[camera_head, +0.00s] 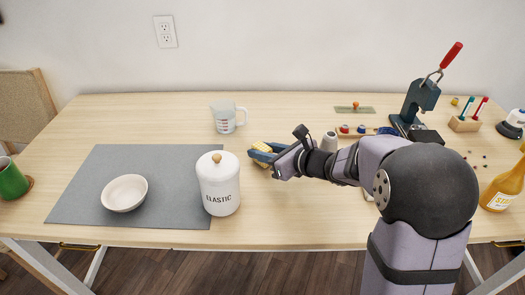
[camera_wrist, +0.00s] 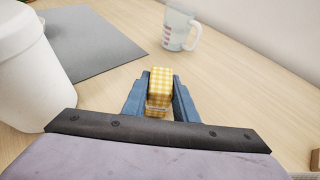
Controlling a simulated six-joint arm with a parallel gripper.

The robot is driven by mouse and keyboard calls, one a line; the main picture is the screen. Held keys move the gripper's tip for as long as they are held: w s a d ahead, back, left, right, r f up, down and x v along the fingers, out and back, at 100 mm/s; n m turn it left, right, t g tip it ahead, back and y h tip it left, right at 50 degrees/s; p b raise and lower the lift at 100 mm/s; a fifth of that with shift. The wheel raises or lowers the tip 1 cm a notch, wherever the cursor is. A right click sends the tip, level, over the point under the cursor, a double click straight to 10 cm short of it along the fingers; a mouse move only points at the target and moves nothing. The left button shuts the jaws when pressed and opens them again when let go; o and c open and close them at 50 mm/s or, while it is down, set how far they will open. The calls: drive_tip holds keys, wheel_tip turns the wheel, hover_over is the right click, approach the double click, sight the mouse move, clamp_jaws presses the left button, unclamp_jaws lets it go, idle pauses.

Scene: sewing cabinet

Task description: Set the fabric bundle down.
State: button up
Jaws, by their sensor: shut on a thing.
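The fabric bundle (camera_wrist: 159,88) is a small yellow-and-white checked block, seen in the wrist view between the blue fingers of my gripper (camera_wrist: 159,96). My gripper is shut on it. In the head view the bundle (camera_head: 262,148) shows as a yellow patch at the fingertips of my gripper (camera_head: 262,153), just right of the white canister. The bundle is low over the bare wooden table (camera_head: 170,110); I cannot tell whether it touches the surface. Part of it is hidden by the fingers.
The white ELASTIC canister (camera_head: 219,185) stands close to the left of my gripper, on the grey mat (camera_head: 160,170)'s right edge. A white bowl (camera_head: 125,193) sits on the mat. A glass measuring cup (camera_head: 224,117) stands behind.

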drive_tip(key=shift+f, duration=0.2)
drive_tip(key=o, duration=1)
drive_tip(key=shift+o, duration=0.2)
drive_tip(key=shift+r, duration=0.15)
drive_tip(key=shift+r, duration=0.2)
drive_tip(key=p+v, duration=0.1)
drive_tip(key=v, duration=1.1)
drive_tip(key=shift+f, duration=0.1)
